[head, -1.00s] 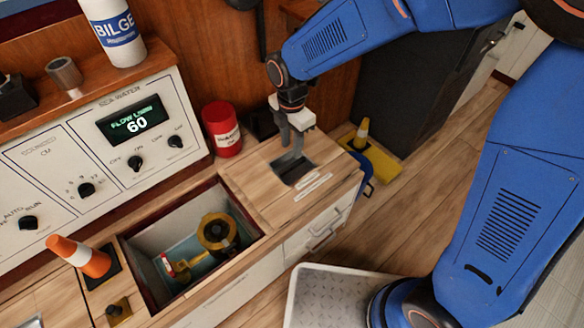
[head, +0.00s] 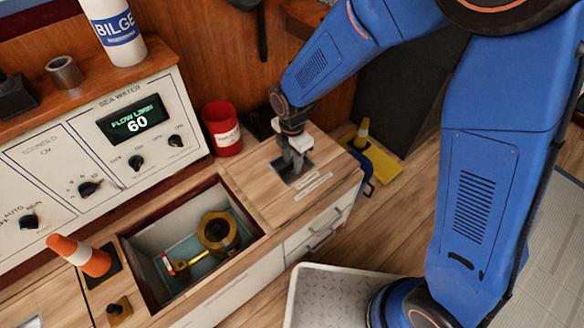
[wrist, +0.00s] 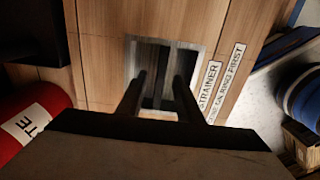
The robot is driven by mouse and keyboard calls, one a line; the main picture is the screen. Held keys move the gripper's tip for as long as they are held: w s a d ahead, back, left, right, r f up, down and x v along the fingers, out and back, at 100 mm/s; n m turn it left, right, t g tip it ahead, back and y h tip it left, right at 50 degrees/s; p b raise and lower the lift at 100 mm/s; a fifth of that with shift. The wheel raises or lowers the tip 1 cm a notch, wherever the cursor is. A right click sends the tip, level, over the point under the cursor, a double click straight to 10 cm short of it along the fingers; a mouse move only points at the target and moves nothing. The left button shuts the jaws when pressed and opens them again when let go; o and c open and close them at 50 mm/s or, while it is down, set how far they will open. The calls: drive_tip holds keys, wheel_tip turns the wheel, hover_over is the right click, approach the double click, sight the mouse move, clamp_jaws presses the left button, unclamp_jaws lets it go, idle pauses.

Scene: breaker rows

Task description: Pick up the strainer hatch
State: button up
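The strainer hatch (head: 256,188) is a wooden panel in the counter, beside an open well. It has a square metal-lined recess, and a white label (wrist: 209,88) next to it reads "STRAINER". In the wrist view the hatch (wrist: 100,62) lies flat, with a dark bar-like shape in the recess, unclear in shadow. My gripper (head: 294,166) points down at the recess in the head view. In the wrist view my gripper (wrist: 158,82) shows its two fingers apart, one on each side of the recess middle. Nothing is seen clamped between them. Fingertip depth is hard to tell.
A red can (head: 222,128) stands behind the hatch. A control panel (head: 110,130) rises behind.

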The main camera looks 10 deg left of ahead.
clamp_jaws()
drive_tip(key=shift+r, duration=0.1)
idle(1.2)
